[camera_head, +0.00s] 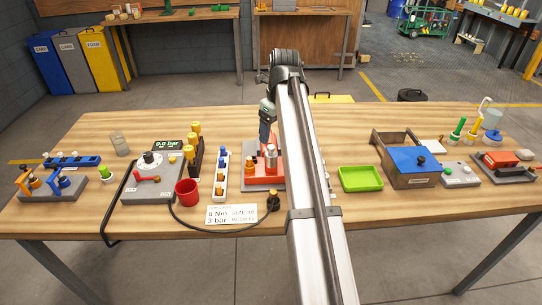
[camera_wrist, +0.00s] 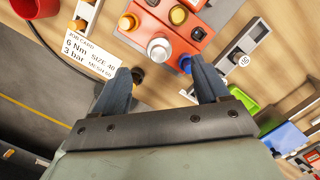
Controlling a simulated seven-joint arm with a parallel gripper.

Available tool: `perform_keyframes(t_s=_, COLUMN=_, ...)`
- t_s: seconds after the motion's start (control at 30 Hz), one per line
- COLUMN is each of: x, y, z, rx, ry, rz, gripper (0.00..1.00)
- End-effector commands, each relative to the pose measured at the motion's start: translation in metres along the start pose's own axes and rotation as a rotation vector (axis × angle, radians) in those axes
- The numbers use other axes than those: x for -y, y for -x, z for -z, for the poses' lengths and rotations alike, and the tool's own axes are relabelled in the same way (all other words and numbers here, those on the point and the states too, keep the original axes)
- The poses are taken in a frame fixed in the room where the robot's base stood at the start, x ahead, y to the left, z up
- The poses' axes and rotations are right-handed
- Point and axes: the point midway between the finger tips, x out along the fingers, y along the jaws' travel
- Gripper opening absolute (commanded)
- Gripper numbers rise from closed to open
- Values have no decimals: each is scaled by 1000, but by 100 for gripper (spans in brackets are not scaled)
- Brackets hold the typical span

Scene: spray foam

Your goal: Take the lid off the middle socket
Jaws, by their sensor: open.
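A red block (camera_head: 266,183) on a grey base stands near the table's middle, with an orange-topped part (camera_head: 250,171) and a pale cylindrical part (camera_head: 271,157) on it. I cannot tell which is the middle socket's lid. My gripper (camera_head: 265,137) is above the block, open and empty; its fingers (camera_wrist: 162,74) are apart.
Left of the block are a white strip with caps (camera_head: 220,176), a red cup (camera_head: 187,191) and a pressure unit (camera_head: 152,180). A job card (camera_head: 232,214) and hose lie in front. A green tray (camera_head: 361,179) and blue-lidded box (camera_head: 408,160) stand right.

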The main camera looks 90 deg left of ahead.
Motion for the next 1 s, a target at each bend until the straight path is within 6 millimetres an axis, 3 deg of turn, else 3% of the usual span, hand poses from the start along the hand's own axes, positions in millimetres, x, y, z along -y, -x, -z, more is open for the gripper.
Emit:
perform_keyframes(t_s=0.2, x=0, y=-36, z=1, rx=-1, ry=1, rz=0, gripper=74)
perform_keyframes(t_s=0.47, x=-1, y=-50, z=1, rx=-1, ry=1, rz=0, gripper=74)
perform_keyframes(t_s=0.8, x=-3, y=-90, z=3, rx=0, ry=2, rz=1, gripper=74)
perform_keyframes(t_s=1.0, x=-3, y=-96, z=3, rx=2, ry=2, rz=1, gripper=74)
